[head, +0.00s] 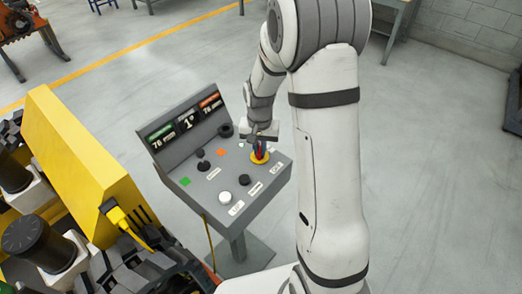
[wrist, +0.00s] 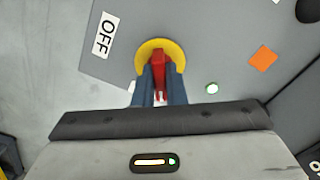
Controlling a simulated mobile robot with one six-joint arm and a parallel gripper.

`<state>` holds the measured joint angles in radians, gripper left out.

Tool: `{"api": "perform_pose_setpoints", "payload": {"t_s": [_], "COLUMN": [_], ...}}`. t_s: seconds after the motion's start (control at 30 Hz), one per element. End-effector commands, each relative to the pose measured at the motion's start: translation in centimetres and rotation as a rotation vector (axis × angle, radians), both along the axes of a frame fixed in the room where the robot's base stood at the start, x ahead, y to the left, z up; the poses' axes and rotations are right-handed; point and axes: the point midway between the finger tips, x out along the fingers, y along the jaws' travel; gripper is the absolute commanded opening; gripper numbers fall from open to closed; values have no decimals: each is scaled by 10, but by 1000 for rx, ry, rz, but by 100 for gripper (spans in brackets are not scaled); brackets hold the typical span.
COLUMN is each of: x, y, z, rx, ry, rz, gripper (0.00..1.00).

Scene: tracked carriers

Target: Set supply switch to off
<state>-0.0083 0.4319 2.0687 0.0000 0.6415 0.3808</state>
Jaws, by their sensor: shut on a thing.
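The supply switch is a red handle on a yellow round plate (head: 260,157) at the right side of the grey control panel (head: 205,190) in the head view. In the wrist view the red handle (wrist: 159,68) stands in front of the yellow plate (wrist: 171,47). My gripper (wrist: 159,82) has its blue fingers shut on the red handle. In the head view my gripper (head: 260,146) is over the switch. An "OFF" label (wrist: 106,36) lies left of the plate in the wrist view. The lower part of the handle is partly hidden by the fingers.
A yellow machine part (head: 75,165) stands at left. Open floor lies behind.

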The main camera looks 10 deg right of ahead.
Motion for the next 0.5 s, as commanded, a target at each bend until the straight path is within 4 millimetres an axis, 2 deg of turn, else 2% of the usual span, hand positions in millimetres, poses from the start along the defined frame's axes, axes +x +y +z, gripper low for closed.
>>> {"api": "perform_pose_setpoints", "payload": {"t_s": [0.5], "x": [1], "y": [1], "z": [-1], "rx": [-1], "ry": [-5], "rz": [489], "gripper": [0]}}
